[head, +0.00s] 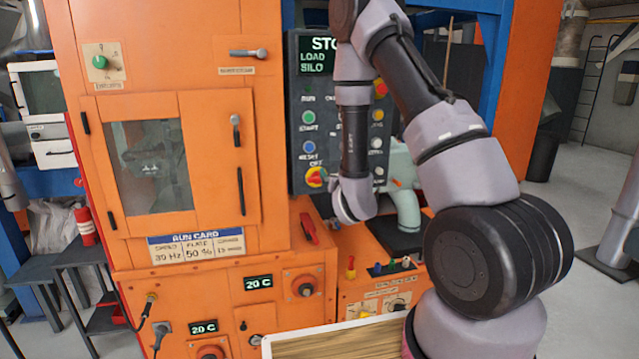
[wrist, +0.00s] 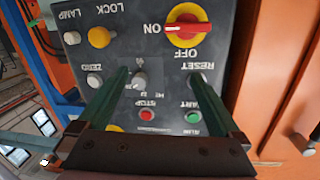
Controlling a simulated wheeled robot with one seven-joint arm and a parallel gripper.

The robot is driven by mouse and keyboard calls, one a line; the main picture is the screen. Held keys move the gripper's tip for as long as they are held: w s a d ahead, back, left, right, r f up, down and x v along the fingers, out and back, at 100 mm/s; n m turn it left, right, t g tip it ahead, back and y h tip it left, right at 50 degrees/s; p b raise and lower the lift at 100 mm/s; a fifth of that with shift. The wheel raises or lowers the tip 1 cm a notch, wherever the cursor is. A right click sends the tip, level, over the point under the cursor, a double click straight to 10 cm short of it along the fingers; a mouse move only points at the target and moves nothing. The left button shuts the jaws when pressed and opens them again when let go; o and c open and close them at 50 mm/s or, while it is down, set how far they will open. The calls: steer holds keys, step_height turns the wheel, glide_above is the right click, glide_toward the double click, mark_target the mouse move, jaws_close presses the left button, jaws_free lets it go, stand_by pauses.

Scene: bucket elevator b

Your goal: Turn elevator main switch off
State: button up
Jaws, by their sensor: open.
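The main switch, a red handle on a yellow round plate, shows at the top of the wrist view (wrist: 187,27), where the picture is upside down. Its handle lies level, in line with the ON label at its left; OFF is printed below it. In the head view the switch (head: 316,177) sits at the lower left of the dark control panel (head: 298,78), beside my wrist. My gripper (wrist: 160,75) is open and empty, its two fingers pointing at the panel around a small knob. The switch lies beyond the fingertips. In the head view the fingers are hidden.
Several buttons and knobs surround the fingers, including the green start button (wrist: 193,117) and red stop button (wrist: 147,115). An orange cabinet (head: 190,100) stands left of the panel. A light green pipe (head: 408,205) stands right of my wrist.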

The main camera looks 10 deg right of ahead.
mark_target(319, 181)
steer(key=s+a+f+n+y, duration=0.2)
steer(key=a+f+n, duration=0.1)
steer(key=f, duration=0.2)
steer(key=shift+t, duration=0.4)
steer(key=w, duration=1)
steer(key=shift+w+a+f, duration=0.1)
steer(key=shift+w+a, duration=0.2)
steer(key=shift+w, duration=0.05)
steer(key=shift+c, duration=0.3)
steer(key=c, duration=0.9)
